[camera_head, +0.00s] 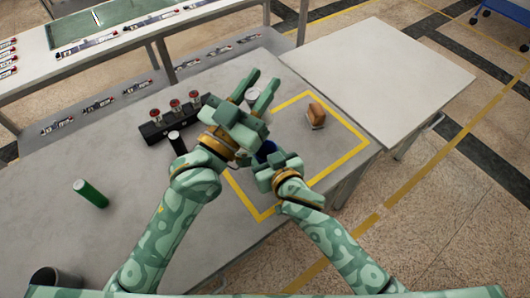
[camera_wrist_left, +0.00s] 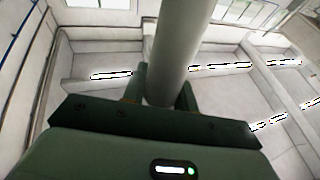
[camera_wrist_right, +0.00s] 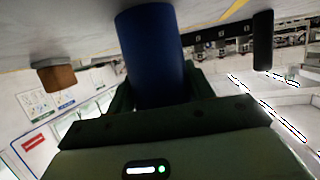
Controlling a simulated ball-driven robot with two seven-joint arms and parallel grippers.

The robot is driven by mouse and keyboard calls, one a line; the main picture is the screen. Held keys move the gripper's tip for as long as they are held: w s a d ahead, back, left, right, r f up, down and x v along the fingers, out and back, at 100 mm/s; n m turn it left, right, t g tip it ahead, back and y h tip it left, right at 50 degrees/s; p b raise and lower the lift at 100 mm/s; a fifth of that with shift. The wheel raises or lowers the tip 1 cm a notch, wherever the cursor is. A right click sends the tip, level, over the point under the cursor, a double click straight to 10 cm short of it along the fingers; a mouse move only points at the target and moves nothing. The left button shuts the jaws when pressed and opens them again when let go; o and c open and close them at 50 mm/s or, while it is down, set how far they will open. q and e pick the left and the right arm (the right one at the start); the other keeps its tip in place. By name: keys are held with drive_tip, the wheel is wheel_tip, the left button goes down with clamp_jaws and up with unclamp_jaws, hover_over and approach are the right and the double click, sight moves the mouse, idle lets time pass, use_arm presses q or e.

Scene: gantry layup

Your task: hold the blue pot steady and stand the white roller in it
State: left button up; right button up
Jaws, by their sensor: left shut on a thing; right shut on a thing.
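My left gripper (camera_head: 257,90) is shut on the white roller (camera_head: 253,95). In the head view only its pale end shows between the fingers; the left wrist view shows its long shaft (camera_wrist_left: 172,50). My right gripper (camera_head: 276,164) is lower and nearer, shut on the blue pot (camera_head: 266,147). Only a bit of the pot shows there, partly covered by the grippers. In the right wrist view the pot's blue side (camera_wrist_right: 152,50) sits between the fingers. The roller's lower end is hidden, so I cannot tell how it stands to the pot.
A brown block (camera_head: 317,116) sits inside the yellow tape outline (camera_head: 345,158). A black rack (camera_head: 153,132) with red-topped pieces and a black cylinder (camera_head: 178,143) stand left of the grippers. A green cylinder (camera_head: 90,193) stands farther left. A clear pale table (camera_head: 380,70) adjoins at right.

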use_arm(q)
wheel_tip(320, 180, down, 11)
idle(1.3)
clamp_jaws()
drive_tip(key=o, duration=1.2)
unclamp_jaws()
drive_tip(key=shift+c, duration=0.2)
drive_tip(key=shift+f, duration=0.1)
drive_tip(key=v, duration=1.2)
use_arm(e)
drive_tip(key=o, duration=1)
drive_tip(key=shift+o, duration=0.2)
